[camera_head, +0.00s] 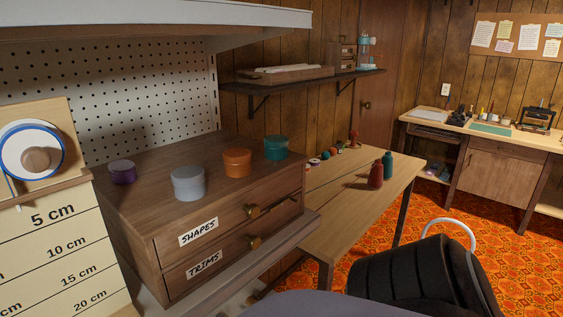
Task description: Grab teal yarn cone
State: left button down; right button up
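A teal, bottle-shaped piece that looks like the teal yarn cone (388,164) stands upright on the light wooden table (340,205), near its right side. A dark red piece of similar shape (376,175) stands just in front of it and to its left, overlapping its edge. Neither of my grippers shows in the head view, so nothing is seen near the teal cone.
A wooden drawer cabinet (135,215) at left carries purple, grey, orange and teal round tins (276,148). Small spools (325,155) lie at the table's back. A black, padded, chair-like object (420,272) stands in front. The table's near part is clear.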

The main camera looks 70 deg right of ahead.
aim_at(387, 161)
jog(key=z, duration=2.9)
jog(key=i+l+z, duration=0.1)
jog(key=l, duration=0.2)
jog(key=i+l, duration=0.15)
jog(key=l, duration=0.15)
jog(key=i+l+z, duration=1.25)
jog(key=i+z, duration=0.25)
jog(key=i+u, duration=0.2)
jog(key=i, duration=0.4)
jog(key=i+l+u, duration=0.15)
jog(key=i, duration=0.4)
